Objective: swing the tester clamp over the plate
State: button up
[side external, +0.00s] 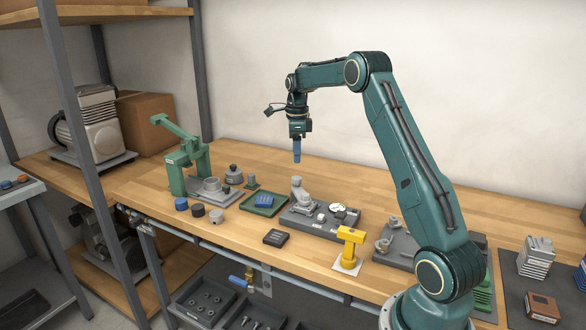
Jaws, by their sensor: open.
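The green tester (188,172) stands at the left of the workbench. Its clamp arm (173,127) is raised and slants up to the left, away from the plate. The grey plate (226,199) lies at the tester's foot with a round grey part (212,185) on it. My gripper (297,157) hangs pointing down over the middle of the bench, well to the right of the clamp and apart from it. It is open, with blue fingers, and I see nothing between them. The fingertips are small in this view.
A green tray (282,207) with a blue item, a grey fixture plate (297,222) and a yellow stand (350,245) occupy the bench middle. Blue and black round caps (181,204) lie before the tester. A shelf post (85,160) rises at left. The bench's back strip is clear.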

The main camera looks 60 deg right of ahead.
notch_tip(320, 180, up, 6)
jog(key=shift+f, duration=0.15)
dwell(0.5)
jog(key=s+a+r+n+t, duration=0.1)
jog(key=s+a+r+n, duration=0.2)
jog(key=a+n, duration=0.3)
jog(key=s+a+r+n+t+h, duration=0.1)
jog(key=s+a+r+n, duration=0.25)
jog(key=a, duration=0.55)
jog(key=s+a+r+n+t, duration=0.1)
jog(key=s+a+r+n, duration=0.15)
jog(key=a+n, duration=0.35)
jog(key=s+a+f+n+t, duration=0.1)
jog(key=s+a+f+n, duration=0.1)
jog(key=s+a+n, duration=0.4)
jog(key=s+a+f+n+t+y, duration=0.1)
jog(key=s+a+f+n, duration=0.2)
jog(key=s+a+n, duration=0.4)
jog(key=shift+s+a+f+n+t, duration=0.3)
jog(key=shift+s+n, duration=0.55)
jog(key=shift+s, duration=1.45)
